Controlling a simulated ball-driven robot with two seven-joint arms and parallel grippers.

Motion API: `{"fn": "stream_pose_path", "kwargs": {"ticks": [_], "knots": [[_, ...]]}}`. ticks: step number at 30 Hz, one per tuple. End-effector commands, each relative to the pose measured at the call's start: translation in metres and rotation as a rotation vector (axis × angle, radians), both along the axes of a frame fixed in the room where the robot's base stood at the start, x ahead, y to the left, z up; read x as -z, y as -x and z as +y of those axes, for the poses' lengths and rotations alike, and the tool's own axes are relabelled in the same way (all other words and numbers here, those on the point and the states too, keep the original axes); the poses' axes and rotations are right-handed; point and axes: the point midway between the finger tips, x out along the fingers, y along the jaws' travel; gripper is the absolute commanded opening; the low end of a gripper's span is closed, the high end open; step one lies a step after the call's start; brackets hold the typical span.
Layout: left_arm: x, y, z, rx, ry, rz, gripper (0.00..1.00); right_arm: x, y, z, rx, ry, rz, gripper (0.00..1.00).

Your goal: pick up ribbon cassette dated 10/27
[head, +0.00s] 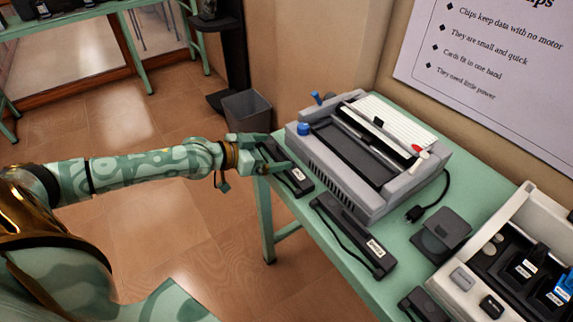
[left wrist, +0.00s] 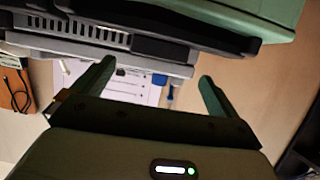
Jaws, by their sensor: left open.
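A flat black ribbon cassette (head: 298,180) with a small white label lies on the green table's left end, beside the printer. A second, longer black cassette (head: 352,238) with a white label lies in front of the printer. A third dark labelled piece (head: 424,304) is partly cut off at the bottom edge. The dates are too small to read. My left gripper (head: 276,153) is open at the far end of the first cassette, partly hiding it. In the left wrist view its fingers (left wrist: 155,82) are apart with nothing held between them; a dark cassette-like body (left wrist: 200,32) lies beyond them.
The grey printer (head: 370,150) stands close beside the cassettes, its plug cable lying on the table (head: 400,243). A white tray (head: 478,262) of cartridges and a dark square holder (head: 441,235) are at right. A bin (head: 248,110) stands on the floor.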

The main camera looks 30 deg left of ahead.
Motion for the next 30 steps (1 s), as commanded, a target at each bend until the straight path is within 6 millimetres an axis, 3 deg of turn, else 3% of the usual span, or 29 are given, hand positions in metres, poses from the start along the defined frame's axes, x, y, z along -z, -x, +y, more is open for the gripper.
{"fn": "stream_pose_path", "kwargs": {"ticks": [7, 12, 18, 24, 30], "knots": [[0.026, -0.026, -0.015, -0.002, 0.004, 0.001, 0.98, 0.019, 0.007, 0.000, 0.000, -0.001, 0.017, 0.36], [0.029, -0.039, -0.021, 0.000, 0.001, -0.001, 0.98, 0.023, 0.009, 0.000, 0.000, 0.000, 0.021, 0.36], [0.027, -0.039, -0.021, -0.001, -0.001, -0.001, 0.98, 0.022, 0.009, 0.000, 0.000, -0.001, 0.020, 0.36], [0.027, -0.039, -0.021, -0.001, 0.000, 0.000, 0.48, 0.022, 0.009, 0.000, 0.000, -0.001, 0.020, 0.36], [0.027, -0.039, -0.021, -0.001, -0.001, -0.001, 0.48, 0.022, 0.009, 0.001, 0.000, -0.002, 0.021, 0.36]]}}
